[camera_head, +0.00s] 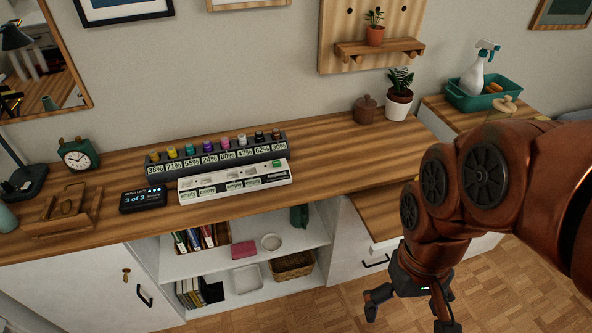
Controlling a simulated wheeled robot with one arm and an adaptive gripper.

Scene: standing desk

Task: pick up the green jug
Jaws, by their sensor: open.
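A dark green object (299,216) stands at the right end of the upper open shelf under the desk top. It may be the green jug, but it is small and shaded, and I cannot make out a handle or spout. My gripper (409,312) is at the lower right, pointing down over the floor in front of the white drawers. Its fingers are apart with nothing between them. It is to the right of the green object, apart from it.
The open shelves (215,262) hold books, a pink box (243,250), a round white dish (271,242) and a wicker basket (293,265). A battery rack (217,158) and charger (235,182) occupy the desk top.

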